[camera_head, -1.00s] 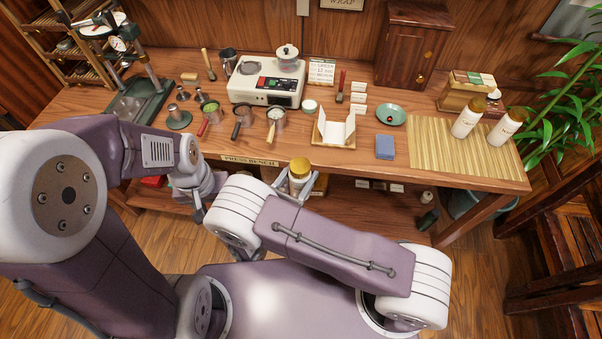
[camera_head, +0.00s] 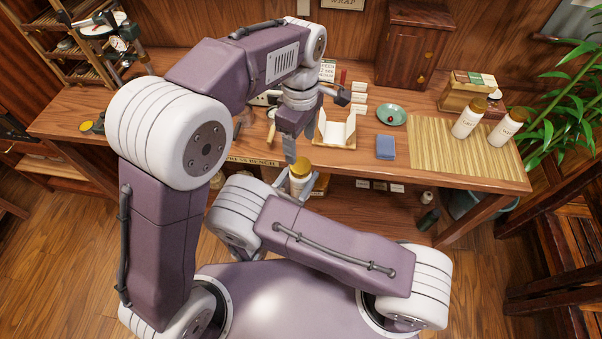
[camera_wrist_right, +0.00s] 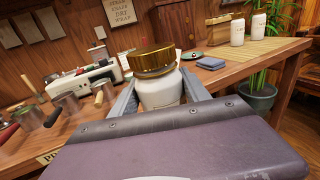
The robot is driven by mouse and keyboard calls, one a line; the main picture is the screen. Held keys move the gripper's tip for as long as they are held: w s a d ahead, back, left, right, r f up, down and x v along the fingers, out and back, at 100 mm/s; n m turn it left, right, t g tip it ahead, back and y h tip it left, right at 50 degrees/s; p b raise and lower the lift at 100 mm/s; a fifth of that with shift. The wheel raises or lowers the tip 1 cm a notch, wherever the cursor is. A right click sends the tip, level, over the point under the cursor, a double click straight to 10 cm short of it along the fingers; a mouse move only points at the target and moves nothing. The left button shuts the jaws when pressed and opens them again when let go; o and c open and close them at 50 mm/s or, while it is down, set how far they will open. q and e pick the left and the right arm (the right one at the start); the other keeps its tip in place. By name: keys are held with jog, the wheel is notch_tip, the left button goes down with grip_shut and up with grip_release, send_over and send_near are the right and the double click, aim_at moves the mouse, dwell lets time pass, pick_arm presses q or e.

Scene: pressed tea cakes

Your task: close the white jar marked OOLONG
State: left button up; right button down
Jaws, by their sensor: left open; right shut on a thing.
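A white jar with a gold lid (camera_head: 300,178) is held upright in front of the bench's front edge. In the right wrist view the same white jar (camera_wrist_right: 160,92) stands between the grey fingers of my right gripper (camera_wrist_right: 160,84), which is shut on its body. The gold lid (camera_wrist_right: 152,60) sits on top of the jar; I cannot tell whether it is fully tightened. No OOLONG marking can be read on it. My left gripper (camera_head: 289,150) is open, pointing down just above the jar, apart from the lid as far as I can see.
Two other white jars with gold lids (camera_head: 466,122) stand on the bamboo mat (camera_head: 440,140) at the right. A blue cloth (camera_head: 385,147), a green dish (camera_head: 391,114) and a paper-lined tray (camera_head: 335,137) lie on the bench. My left arm hides much of the bench's left part.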

aim_at(300, 165)
pick_arm(q)
jog(key=shift+f, duration=0.15)
notch_tip(300, 165, down, 8)
jog(key=shift+r, duration=0.15)
